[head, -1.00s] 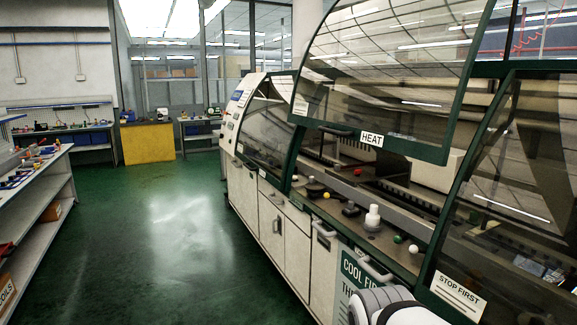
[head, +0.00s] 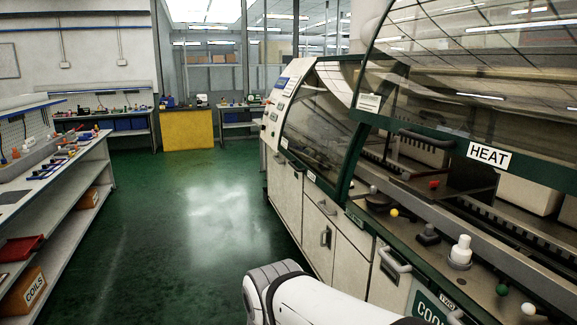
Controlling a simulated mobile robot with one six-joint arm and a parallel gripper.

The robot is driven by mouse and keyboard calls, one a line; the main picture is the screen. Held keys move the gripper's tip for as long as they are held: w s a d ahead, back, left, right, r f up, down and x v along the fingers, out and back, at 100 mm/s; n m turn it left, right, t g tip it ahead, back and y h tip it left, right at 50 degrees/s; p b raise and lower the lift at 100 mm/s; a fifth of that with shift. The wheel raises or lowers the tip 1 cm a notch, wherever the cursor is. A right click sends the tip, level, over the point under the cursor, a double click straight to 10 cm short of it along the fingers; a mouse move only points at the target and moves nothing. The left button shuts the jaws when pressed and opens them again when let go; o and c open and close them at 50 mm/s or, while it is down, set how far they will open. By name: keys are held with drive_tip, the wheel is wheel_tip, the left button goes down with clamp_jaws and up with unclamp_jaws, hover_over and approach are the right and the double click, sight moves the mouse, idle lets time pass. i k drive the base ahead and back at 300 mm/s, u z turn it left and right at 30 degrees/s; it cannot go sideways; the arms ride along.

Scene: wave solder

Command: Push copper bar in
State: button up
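I cannot pick out a copper bar in the head view. The wave solder machine (head: 345,225) runs along the right side, with its hood marked HEAT (head: 489,156) raised. Its open deck shows a red ball knob (head: 434,184), a yellow one (head: 394,213), a green one (head: 502,290) and a white one (head: 528,309). A white bottle-shaped piece (head: 460,252) and a dark knob (head: 428,235) stand on the front ledge. A white and grey link of my arm shows at the bottom centre. My gripper is out of view.
A shelf bench (head: 75,205) with small parts stands on the left, with a box marked COILS (head: 28,290) low on it. A yellow cabinet (head: 188,131) is at the back. The green floor (head: 190,225) between bench and machine is clear. Handles (head: 394,261) stick out from the machine front.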

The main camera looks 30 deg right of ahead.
sight(406, 176)
drive_tip(key=z, duration=0.15)
drive_tip(key=i, duration=1.25)
drive_tip(key=z, duration=0.8)
drive_tip(key=i, duration=0.7)
drive_tip(key=z, duration=0.4)
drive_tip(key=k, duration=0.85)
drive_tip(key=z, duration=0.2)
drive_tip(key=i, duration=0.85)
drive_tip(key=u, duration=0.05)
